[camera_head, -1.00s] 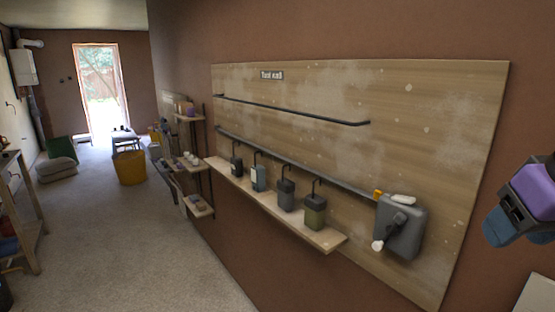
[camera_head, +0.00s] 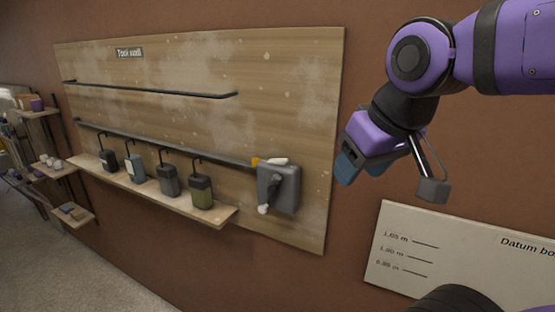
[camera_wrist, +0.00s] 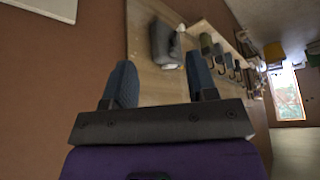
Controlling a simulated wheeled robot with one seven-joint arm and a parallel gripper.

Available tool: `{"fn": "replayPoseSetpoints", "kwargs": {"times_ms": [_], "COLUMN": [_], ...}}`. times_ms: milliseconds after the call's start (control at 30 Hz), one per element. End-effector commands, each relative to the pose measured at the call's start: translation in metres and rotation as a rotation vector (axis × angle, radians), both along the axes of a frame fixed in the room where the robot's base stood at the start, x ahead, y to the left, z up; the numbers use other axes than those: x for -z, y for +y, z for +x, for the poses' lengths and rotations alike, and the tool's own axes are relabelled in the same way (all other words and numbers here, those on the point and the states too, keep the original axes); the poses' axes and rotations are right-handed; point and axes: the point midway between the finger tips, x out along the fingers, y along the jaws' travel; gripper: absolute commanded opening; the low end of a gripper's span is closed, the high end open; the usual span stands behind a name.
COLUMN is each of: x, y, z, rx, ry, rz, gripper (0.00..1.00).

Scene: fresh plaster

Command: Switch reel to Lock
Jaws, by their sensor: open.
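The reel is a grey box (camera_head: 286,187) mounted at the right end of the wooden tool wall board. A dark lever with a pale knob (camera_head: 263,209) shows on its front, and a white piece and an orange piece sit at its top. I cannot read any Lock marking. In the wrist view the grey reel (camera_wrist: 162,42) is ahead, beyond the fingers. My gripper (camera_head: 349,168) is to the right of the reel, apart from it. In the wrist view my gripper (camera_wrist: 160,84) is open, with two blue fingers spread and nothing between them.
The wooden board (camera_head: 200,60) carries two dark rails. Several canisters hang from hooks above a narrow shelf (camera_head: 225,217), left of the reel. A white datum board (camera_head: 400,225) is on the wall below my arm. Shelves (camera_head: 60,172) stand at the far left.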

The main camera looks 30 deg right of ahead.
Motion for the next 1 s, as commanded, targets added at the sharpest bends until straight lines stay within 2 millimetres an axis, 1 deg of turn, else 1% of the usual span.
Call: {"fn": "replayPoseSetpoints", "kwargs": {"times_ms": [300,367,400,433,533,667,800,1000], "x": [0.0,0.0,-0.001,-0.001,-0.006,-0.018,-0.032,-0.048], "y": [0.0,0.0,0.0,0.0,0.0,0.0,0.001,0.003], "z": [0.0,0.0,0.001,0.002,0.01,0.029,0.059,0.104], "rx": [0.0,0.001,0.003,0.006,0.032,0.103,0.21,0.374], "ry": [0.0,0.0,0.002,0.004,0.018,0.05,0.095,0.145], "rz": [0.0,0.0,0.0,0.002,0.008,0.021,0.037,0.048], "gripper": [0.53,0.39,0.3,0.23,0.0,0.0,0.0,0.0]}}
